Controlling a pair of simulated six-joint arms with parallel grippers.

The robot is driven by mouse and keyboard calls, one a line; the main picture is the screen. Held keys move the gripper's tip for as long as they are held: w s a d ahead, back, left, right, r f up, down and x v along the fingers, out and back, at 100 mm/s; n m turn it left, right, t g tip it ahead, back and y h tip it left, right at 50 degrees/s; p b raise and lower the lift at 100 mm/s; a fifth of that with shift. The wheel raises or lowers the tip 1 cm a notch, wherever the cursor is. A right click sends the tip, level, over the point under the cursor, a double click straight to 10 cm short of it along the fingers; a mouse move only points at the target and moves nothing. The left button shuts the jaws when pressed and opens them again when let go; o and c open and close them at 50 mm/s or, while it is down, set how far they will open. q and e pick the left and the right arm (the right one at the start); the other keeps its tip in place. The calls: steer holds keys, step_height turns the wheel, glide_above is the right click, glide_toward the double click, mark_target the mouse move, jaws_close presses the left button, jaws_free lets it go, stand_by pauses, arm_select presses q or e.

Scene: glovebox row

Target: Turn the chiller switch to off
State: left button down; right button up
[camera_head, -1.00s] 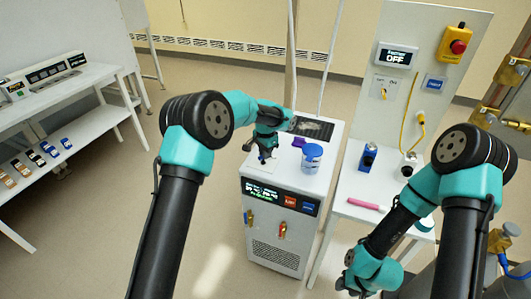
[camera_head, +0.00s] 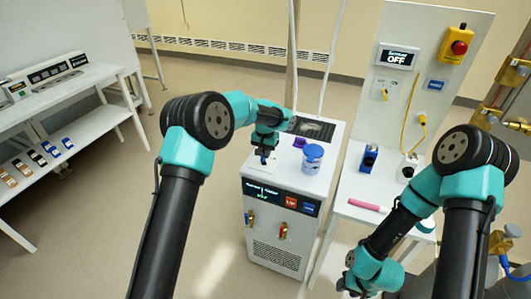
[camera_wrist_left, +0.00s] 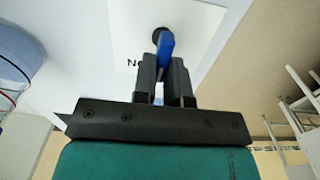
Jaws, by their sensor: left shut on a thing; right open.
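The chiller (camera_head: 275,245) is a white cabinet in the middle of the head view, with a dark display (camera_head: 264,193) and red and blue buttons on its front. Small text on that display is hard to read. In the left wrist view the switch is a blue lever (camera_wrist_left: 166,46) on a black pivot over a white label plate (camera_wrist_left: 190,20), whose lettering is mostly hidden. My left gripper (camera_head: 263,158) is over the chiller's top left corner; its two dark fingers (camera_wrist_left: 163,75) are shut on the blue lever. My right gripper (camera_head: 352,286) is low at the bottom, open and away from the chiller.
A blue-lidded jar (camera_head: 312,160) and a purple item (camera_head: 300,142) stand on the chiller's top near my left gripper. To the right, a white bench holds a blue device (camera_head: 368,158) and a pink rod (camera_head: 368,206). A wall display (camera_head: 397,57) reads OFF.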

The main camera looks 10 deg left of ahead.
stand_by(0.4)
arm_select(q)
steer(key=c, duration=1.2)
jaws_free()
steer(key=shift+o, duration=0.2)
steer(key=shift+r, duration=0.15)
step_height(320, 180, up, 17)
